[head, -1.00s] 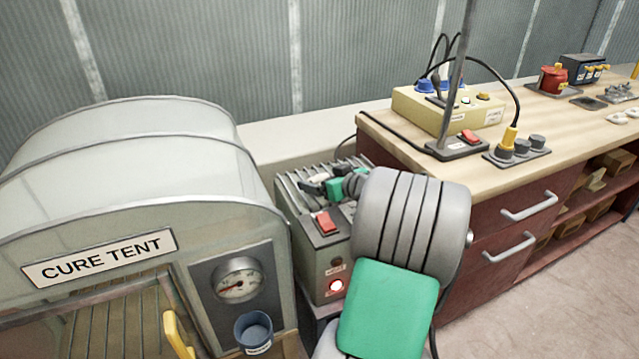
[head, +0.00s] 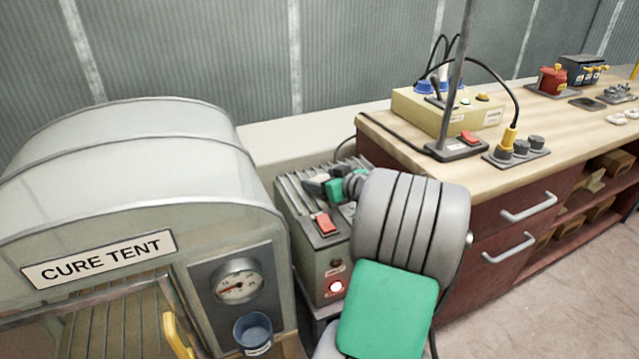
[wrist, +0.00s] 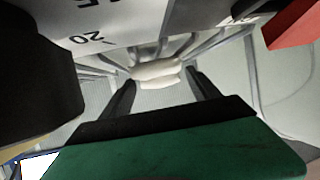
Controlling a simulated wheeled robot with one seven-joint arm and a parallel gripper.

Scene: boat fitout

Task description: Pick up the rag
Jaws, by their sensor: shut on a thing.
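A small, cream-white, bunched piece of cloth, which I take to be the rag (wrist: 156,74), shows in the wrist view between the tips of two dark fingers. My gripper (wrist: 160,84) is shut on it. In the head view my gripper (head: 314,186) is over the top of a grey finned box, to the left of my grey wrist. What lies under the rag is unclear.
The grey finned box (head: 318,252) has a red switch (head: 325,223) and a lit lamp. A wooden workbench (head: 470,170) with a cream control box (head: 447,108) is on the right.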

